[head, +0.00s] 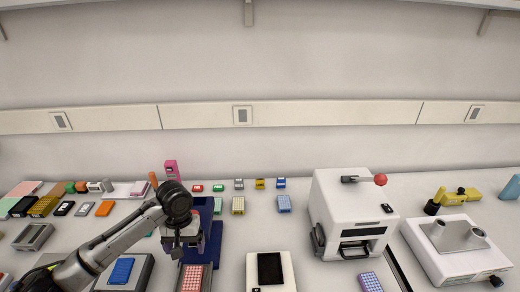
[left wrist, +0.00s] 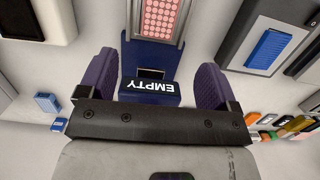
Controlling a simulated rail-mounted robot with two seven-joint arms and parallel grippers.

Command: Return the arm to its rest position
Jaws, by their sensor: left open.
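My left arm (head: 115,240) reaches in from the lower left of the head view, its wrist bent downward. My left gripper (head: 188,246) is over a dark blue stand (head: 212,226). In the left wrist view the gripper (left wrist: 154,76) has its two purple fingers wide apart. Between and beyond them is the dark blue stand with a label reading "EMPTY" (left wrist: 150,86), upside down. Nothing is held between the fingers. My right gripper is not in view.
A red-dotted plate (head: 194,279) sits in front of the stand. A grey device with a blue block (head: 121,270) is left of it, a white device (head: 270,269) right. A white machine with a red knob (head: 352,215) stands further right. Small coloured items line the back.

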